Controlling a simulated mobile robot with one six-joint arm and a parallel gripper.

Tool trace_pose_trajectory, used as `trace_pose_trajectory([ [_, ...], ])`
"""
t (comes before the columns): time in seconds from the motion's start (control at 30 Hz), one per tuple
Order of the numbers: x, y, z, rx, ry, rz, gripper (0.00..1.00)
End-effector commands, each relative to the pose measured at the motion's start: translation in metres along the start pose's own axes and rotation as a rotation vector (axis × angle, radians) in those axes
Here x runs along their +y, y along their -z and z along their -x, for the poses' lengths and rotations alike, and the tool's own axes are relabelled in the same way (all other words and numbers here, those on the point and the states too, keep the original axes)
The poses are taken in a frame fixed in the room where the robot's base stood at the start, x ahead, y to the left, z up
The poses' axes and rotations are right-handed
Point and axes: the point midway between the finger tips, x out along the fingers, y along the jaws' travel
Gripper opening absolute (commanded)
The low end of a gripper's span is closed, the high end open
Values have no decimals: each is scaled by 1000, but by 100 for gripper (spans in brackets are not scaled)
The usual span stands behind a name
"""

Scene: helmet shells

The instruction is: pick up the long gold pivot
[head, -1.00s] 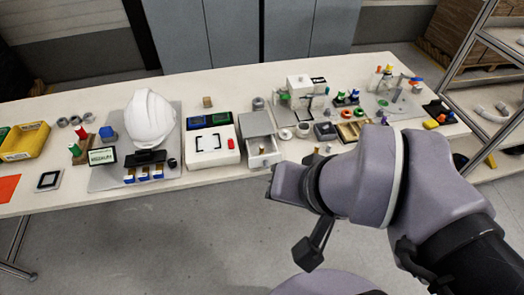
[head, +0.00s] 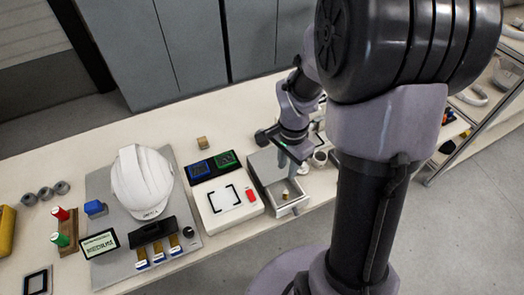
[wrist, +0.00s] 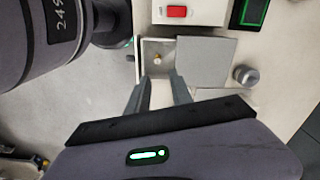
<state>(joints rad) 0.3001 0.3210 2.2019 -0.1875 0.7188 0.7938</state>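A small gold pivot (head: 284,195) stands in the open drawer (head: 300,206) of a grey box (head: 262,165). In the wrist view the gold pivot (wrist: 157,58) is inside the white drawer (wrist: 167,71), toward its middle, seen nearly end-on, so its length is hard to judge. My gripper (head: 292,172) is above the drawer area in the head view. In the wrist view my gripper (wrist: 159,82) has its two fingers apart with nothing between them. The pivot is beyond the fingertips, not touched.
A white unit (head: 222,205) with a red switch is left of the drawer. A white helmet shell (head: 141,180) stands on a grey plate farther left. A grey round knob (wrist: 246,76) is beside the grey box. My arm hides the table's right part.

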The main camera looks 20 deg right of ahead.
Motion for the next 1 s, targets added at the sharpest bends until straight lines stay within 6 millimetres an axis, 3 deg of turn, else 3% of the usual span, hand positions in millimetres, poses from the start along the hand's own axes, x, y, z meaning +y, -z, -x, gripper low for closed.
trace_pose_trajectory([
  [0.03,1,-1,-23,-3,-4,1,27],
  [0.1,1,-1,-45,-3,-3,2,27],
  [0.3,0,-1,-92,-2,-2,3,27],
  [0.47,0,-1,-104,-1,0,3,27],
  [0.73,1,1,-152,-2,-1,3,27],
  [0.93,0,1,-150,-1,1,4,27],
  [1.0,0,1,-150,-1,1,4,13],
])
